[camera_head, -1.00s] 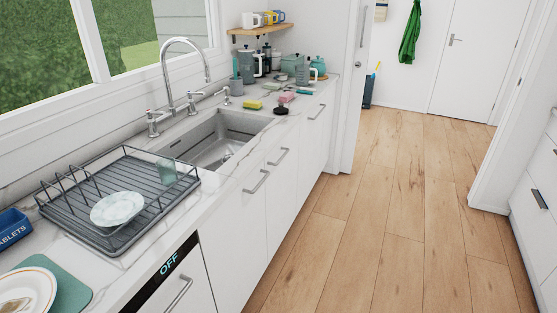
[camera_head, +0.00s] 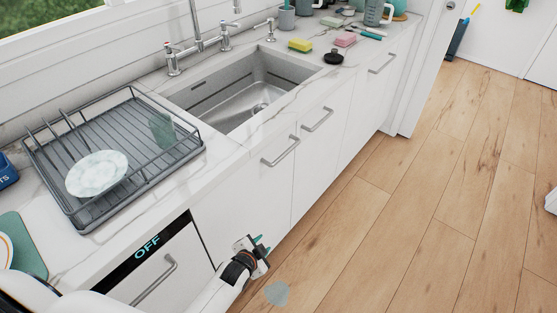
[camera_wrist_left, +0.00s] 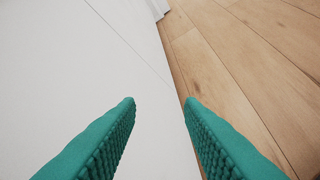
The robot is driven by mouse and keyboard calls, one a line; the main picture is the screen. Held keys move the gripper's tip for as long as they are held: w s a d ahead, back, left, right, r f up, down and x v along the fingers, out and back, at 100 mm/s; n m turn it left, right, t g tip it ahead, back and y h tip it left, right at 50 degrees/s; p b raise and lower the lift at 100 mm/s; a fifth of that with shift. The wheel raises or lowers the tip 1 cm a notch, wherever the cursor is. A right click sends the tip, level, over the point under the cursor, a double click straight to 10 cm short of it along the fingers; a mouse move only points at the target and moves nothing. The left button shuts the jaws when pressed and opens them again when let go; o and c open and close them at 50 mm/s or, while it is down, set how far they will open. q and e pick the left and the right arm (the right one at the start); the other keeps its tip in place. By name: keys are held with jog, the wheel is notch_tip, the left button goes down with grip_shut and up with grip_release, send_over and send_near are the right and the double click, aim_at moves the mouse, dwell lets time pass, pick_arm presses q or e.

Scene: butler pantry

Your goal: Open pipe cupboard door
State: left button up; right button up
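White cupboard fronts run under the sink (camera_head: 262,98). The nearer door (camera_head: 262,195) has a metal bar handle (camera_head: 281,152) near its top, and the door beyond it (camera_head: 318,160) has a similar handle (camera_head: 318,120). Both doors look shut; which one is the pipe cupboard is not marked. My left gripper (camera_head: 263,245) is low in front of the fronts, below and apart from the handles. In the left wrist view its teal fingers (camera_wrist_left: 160,103) are apart with nothing between them, beside a white front and the floor. My right gripper is not in view.
A dishwasher (camera_head: 165,265) showing OFF, with its own handle, is left of the doors. A dish rack (camera_head: 110,160) with a plate stands on the counter. A grey-blue patch (camera_head: 277,292) is on the floor. The wooden floor (camera_head: 400,220) to the right is clear.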

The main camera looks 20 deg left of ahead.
aim_at(279, 161)
pick_arm(q)
jog(key=w+r+m+t, duration=0.2)
jog(key=w+r+t, duration=0.15)
jog(key=r, duration=0.75)
jog(key=w+r+m+t, duration=0.15)
jog(key=w+r, duration=0.35)
jog(key=r, duration=0.5)
jog(key=shift+n, duration=0.25)
jog(key=x, duration=0.3)
jog(key=b+x, duration=0.1)
jog(key=x, duration=0.3)
jog(key=a+x, duration=0.1)
jog(key=x, duration=0.2)
jog(key=shift+w+r, duration=0.1)
jog(key=shift+w, duration=0.9)
jog(key=shift+c, duration=0.3)
grip_shut()
